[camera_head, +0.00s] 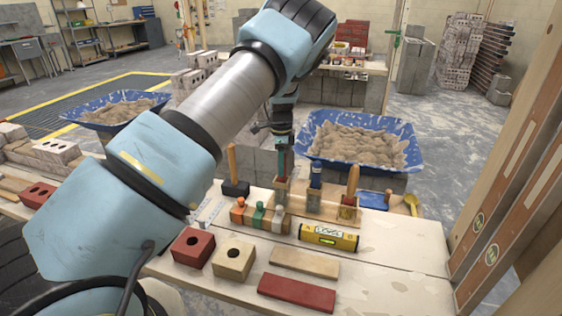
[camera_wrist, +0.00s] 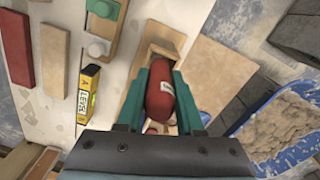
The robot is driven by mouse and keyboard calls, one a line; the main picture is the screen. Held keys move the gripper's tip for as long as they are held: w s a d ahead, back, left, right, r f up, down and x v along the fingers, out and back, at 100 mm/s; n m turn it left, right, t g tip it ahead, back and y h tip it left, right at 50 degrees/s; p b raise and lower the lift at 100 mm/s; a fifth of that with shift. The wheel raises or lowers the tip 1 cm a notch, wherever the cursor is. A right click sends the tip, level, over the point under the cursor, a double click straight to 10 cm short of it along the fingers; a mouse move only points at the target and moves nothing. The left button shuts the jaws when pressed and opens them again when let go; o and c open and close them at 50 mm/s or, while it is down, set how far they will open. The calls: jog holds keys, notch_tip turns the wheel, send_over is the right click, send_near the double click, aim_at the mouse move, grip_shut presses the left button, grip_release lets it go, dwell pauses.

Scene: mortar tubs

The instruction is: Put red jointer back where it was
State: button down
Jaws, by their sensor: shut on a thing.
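The red jointer shows in the wrist view as a rounded red handle (camera_wrist: 162,93) with a small white label. My gripper (camera_wrist: 163,100) has its green fingers closed on both sides of it. A small open wooden holder (camera_wrist: 165,38) shows right behind the handle. In the head view my gripper (camera_head: 283,165) points down at the leftmost of several wooden holders (camera_head: 281,190) along the bench's back edge. The jointer is mostly hidden there. How deep it sits in the holder I cannot tell.
Holders with a blue-handled tool (camera_head: 316,178) and a wooden-handled tool (camera_head: 352,182) stand just right. A rack with coloured pegs (camera_head: 258,215) and a yellow level (camera_head: 328,237) are in front. A blue mortar tub (camera_head: 410,160) stands behind. The bench's right front is clear.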

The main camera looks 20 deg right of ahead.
jog(key=shift+f, duration=0.55)
dwell(0.7)
jog(key=shift+c, duration=2.3)
grip_release()
